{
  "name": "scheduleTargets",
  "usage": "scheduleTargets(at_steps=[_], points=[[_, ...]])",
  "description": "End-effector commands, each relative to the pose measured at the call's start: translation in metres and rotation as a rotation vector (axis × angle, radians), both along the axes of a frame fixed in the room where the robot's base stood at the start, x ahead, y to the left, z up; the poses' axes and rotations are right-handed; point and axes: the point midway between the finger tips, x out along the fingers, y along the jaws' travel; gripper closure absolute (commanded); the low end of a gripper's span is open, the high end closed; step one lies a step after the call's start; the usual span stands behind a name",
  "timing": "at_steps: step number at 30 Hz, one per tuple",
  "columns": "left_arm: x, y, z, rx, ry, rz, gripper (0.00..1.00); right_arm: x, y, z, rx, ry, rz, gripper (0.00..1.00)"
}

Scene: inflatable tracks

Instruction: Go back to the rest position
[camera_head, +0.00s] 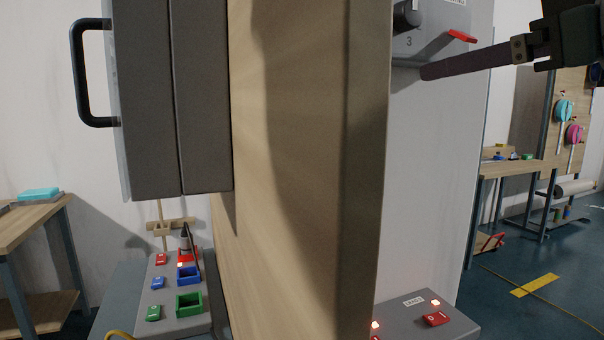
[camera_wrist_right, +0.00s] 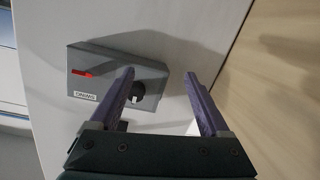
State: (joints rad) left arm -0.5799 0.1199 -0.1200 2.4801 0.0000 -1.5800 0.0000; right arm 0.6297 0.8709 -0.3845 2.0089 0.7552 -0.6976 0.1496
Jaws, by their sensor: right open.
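My right gripper (camera_head: 432,72) comes in from the upper right in the head view, with its dark purple fingers seen edge-on, pointing left. In the right wrist view my right gripper (camera_wrist_right: 160,76) is open, with nothing between its fingers. It is in front of a grey switch box (camera_head: 430,42) on a pale panel. The box has a black knob (camera_head: 407,17) and a red lever (camera_head: 460,36). In the right wrist view the left finger overlaps the box (camera_wrist_right: 152,72) beside the knob (camera_wrist_right: 137,92); I cannot tell if they touch. My left gripper is not in view.
A tall wooden panel (camera_head: 310,180) fills the middle, close to me. A grey cabinet with a black handle (camera_head: 80,72) hangs left of it. Low grey consoles (camera_head: 140,297) with coloured buttons stand below. A workbench (camera_head: 520,167) and open blue floor lie at right.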

Motion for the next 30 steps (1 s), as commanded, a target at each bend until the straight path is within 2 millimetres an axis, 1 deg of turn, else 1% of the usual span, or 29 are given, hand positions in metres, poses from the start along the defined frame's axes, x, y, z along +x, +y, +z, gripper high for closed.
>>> scheduleTargets(at_steps=[1, 2, 3, 5, 6, 8, 9, 10, 11, 12, 14, 15, 17, 18, 19, 21, 23, 24, 25, 29, 30], points=[[0.0, 0.0, 0.0, 0.0, 0.0, 0.0, 0.5, -0.009, 0.014, -0.039, -0.013, 0.078, 0.008, 0.2], [0.0, 0.0, 0.0, 0.0, 0.0, 0.0, 0.5, -0.016, 0.02, -0.062, -0.025, 0.125, 0.006, 0.2], [0.0, 0.0, 0.0, 0.0, 0.0, 0.0, 0.5, -0.027, 0.027, -0.093, -0.042, 0.191, 0.0, 0.2], [0.0, 0.0, 0.0, 0.0, 0.0, 0.0, 0.5, -0.049, 0.035, -0.137, -0.066, 0.291, -0.019, 0.2], [0.0, 0.0, 0.0, 0.001, 0.0, 0.0, 0.5, -0.065, 0.038, -0.164, -0.079, 0.36, -0.036, 0.2], [0.0, 0.0, 0.0, 0.001, 0.0, -0.001, 0.5, -0.093, 0.04, -0.2, -0.098, 0.463, -0.068, 0.2], [0.0, 0.0, 0.0, 0.001, 0.0, -0.001, 0.5, -0.111, 0.039, -0.22, -0.108, 0.527, -0.093, 0.2], [0.0, 0.0, 0.0, 0.001, 0.0, -0.001, 0.5, -0.125, 0.038, -0.234, -0.114, 0.576, -0.112, 0.2], [0.0, 0.0, 0.0, 0.001, 0.0, -0.001, 0.5, -0.138, 0.036, -0.246, -0.121, 0.62, -0.132, 0.2], [0.0, 0.0, 0.0, 0.001, 0.0, -0.001, 0.5, -0.155, 0.034, -0.26, -0.129, 0.678, -0.158, 0.2], [0.0, 0.0, 0.0, 0.001, 0.0, -0.001, 0.5, -0.18, 0.029, -0.278, -0.141, 0.759, -0.196, 0.2], [0.0, 0.0, 0.0, 0.001, 0.0, -0.001, 0.5, -0.197, 0.026, -0.289, -0.148, 0.813, -0.222, 0.2], [0.0, 0.0, 0.0, 0.001, 0.0, -0.001, 0.5, -0.221, 0.021, -0.301, -0.156, 0.887, -0.258, 0.2], [0.0, 0.0, 0.0, 0.001, 0.0, -0.001, 0.5, -0.238, 0.018, -0.309, -0.164, 0.937, -0.282, 0.2], [0.0, 0.0, 0.0, 0.001, 0.0, -0.001, 0.5, -0.25, 0.015, -0.314, -0.168, 0.974, -0.3, 0.2], [0.0, 0.0, 0.0, 0.001, 0.0, -0.001, 0.5, -0.278, 0.01, -0.323, -0.179, 1.058, -0.343, 0.2], [0.0, 0.0, 0.0, 0.001, 0.0, -0.001, 0.5, -0.302, 0.005, -0.33, -0.187, 1.129, -0.381, 0.2], [0.0, 0.0, 0.013, 0.002, 0.002, -0.001, 0.5, -0.307, 0.003, -0.317, -0.193, 1.144, -0.391, 0.2], [-0.001, 0.0, 0.025, 0.002, 0.005, 0.0, 0.5, -0.304, 0.003, -0.304, -0.195, 1.136, -0.389, 0.2], [0.0, 0.0, 0.058, 0.001, 0.001, -0.001, 0.5, -0.303, 0.003, -0.272, -0.196, 1.134, -0.386, 0.2], [0.0, 0.0, 0.069, 0.001, 0.0, -0.001, 0.5, -0.303, 0.003, -0.261, -0.196, 1.133, -0.386, 0.2]])
